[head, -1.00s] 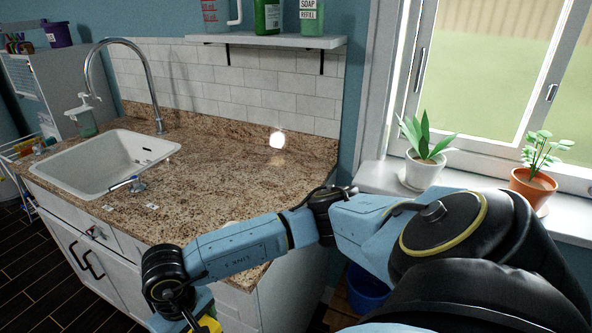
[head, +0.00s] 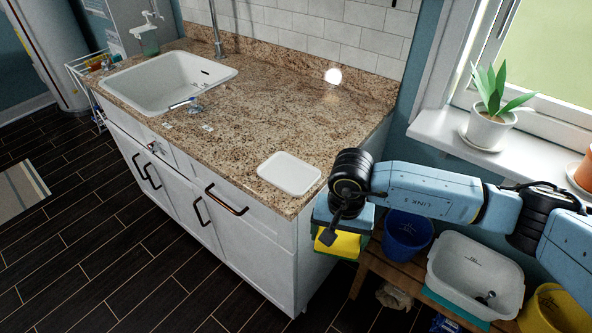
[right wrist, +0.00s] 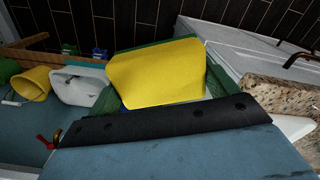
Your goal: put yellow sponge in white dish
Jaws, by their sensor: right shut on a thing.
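The yellow sponge (head: 340,243) has a green backing and hangs beside the right end of the counter, just right of the cabinet side. My right gripper (head: 332,232) is shut on it, with the fingers pointing down. In the right wrist view the sponge (right wrist: 155,72) fills the middle, beyond the dark finger edge. The white dish (head: 289,174) is a flat, shallow rectangle on the counter's front right corner, empty, to the left of and above the gripper in the picture. My left gripper is in no view.
The granite counter (head: 255,110) is mostly clear between dish and sink (head: 165,85). A blue bucket (head: 405,240), a white basin (head: 470,275) and a yellow bucket (head: 553,310) are low on the right. A potted plant (head: 488,130) stands on the windowsill.

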